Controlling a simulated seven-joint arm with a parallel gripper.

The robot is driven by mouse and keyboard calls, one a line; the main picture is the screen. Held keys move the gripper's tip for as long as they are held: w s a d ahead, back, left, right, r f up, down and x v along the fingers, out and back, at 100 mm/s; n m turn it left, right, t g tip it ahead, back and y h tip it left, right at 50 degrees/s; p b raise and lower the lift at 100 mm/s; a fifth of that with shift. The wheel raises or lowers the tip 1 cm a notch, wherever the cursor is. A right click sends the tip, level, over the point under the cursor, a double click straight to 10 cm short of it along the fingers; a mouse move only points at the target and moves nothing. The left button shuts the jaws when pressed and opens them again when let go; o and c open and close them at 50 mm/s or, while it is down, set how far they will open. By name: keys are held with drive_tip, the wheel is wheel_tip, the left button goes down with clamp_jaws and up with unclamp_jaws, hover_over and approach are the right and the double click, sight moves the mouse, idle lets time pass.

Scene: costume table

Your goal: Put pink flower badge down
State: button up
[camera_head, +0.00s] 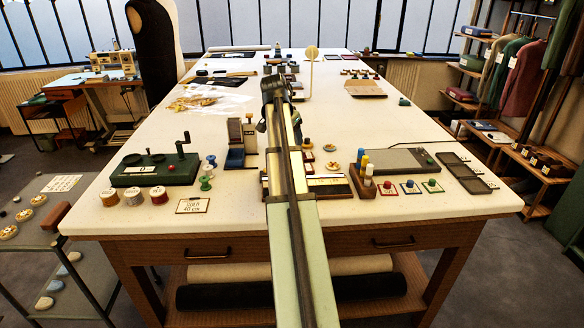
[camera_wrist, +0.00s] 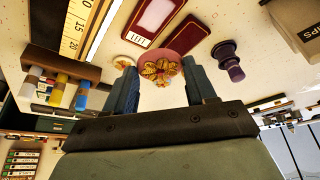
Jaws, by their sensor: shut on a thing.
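The pink flower badge (camera_wrist: 174,64), a round pink disc with a gold flower, is between the fingers of my gripper (camera_wrist: 160,76) in the wrist view. The fingers are shut on it. A pale badge with a gold flower (camera_wrist: 124,62) lies beside the left finger. In the head view two small round flower badges (camera_head: 333,165) lie on the table right of my arm; my gripper and the held badge are hidden there behind my arm. I cannot tell how far the held badge is from the table.
A maroon plate marked LEFT (camera_wrist: 155,17), a purple knobbed piece (camera_wrist: 229,62) and a yellow ruler (camera_wrist: 77,28) are nearby. A wooden block with coloured pegs (camera_head: 364,183) stands on the white table (camera_head: 440,206). A grey slab (camera_head: 390,161) lies to its right.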

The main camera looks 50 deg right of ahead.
drive_tip(key=shift+f, duration=4.85)
drive_tip(key=shift+f, duration=0.15)
drive_tip(key=o, duration=1)
drive_tip(key=v, duration=1.2)
